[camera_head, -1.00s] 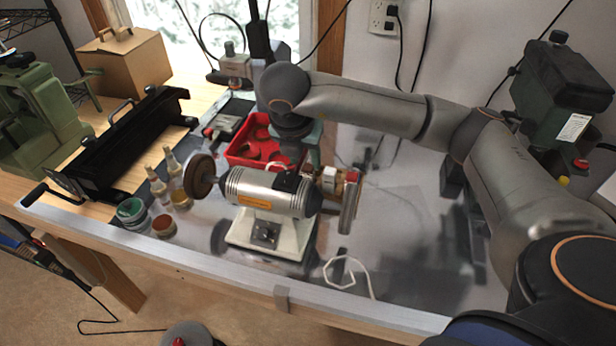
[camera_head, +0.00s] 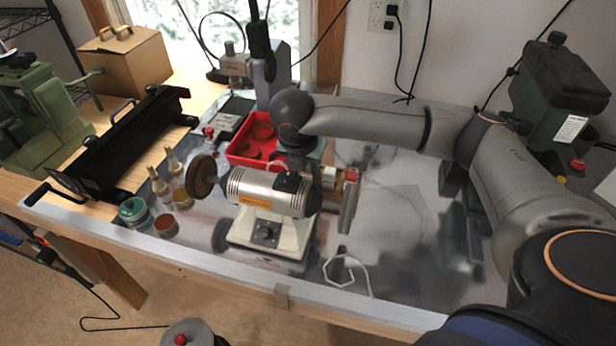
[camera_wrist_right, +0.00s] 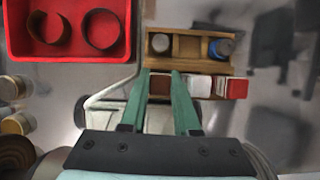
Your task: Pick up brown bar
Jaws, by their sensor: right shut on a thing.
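The brown bar (camera_wrist_right: 160,86) shows in the right wrist view between the green fingers of my right gripper (camera_wrist_right: 164,78), which is shut on it. The bar is at the left end of a row of white and red blocks, in the front part of a wooden holder (camera_wrist_right: 189,68). Whether it still rests in the holder I cannot tell. In the head view my right gripper (camera_head: 308,158) is behind the bench grinder (camera_head: 268,192), with its fingertips hidden. The bar is hidden there too. My left gripper is not in view.
A red tray (camera_head: 238,160) with ring-shaped pieces is just left of the right gripper. The grinder stands in front of it. Small bottles and jars (camera_head: 133,210) are at the left, near a black sheet bender (camera_head: 125,150). The right part of the table is mostly open.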

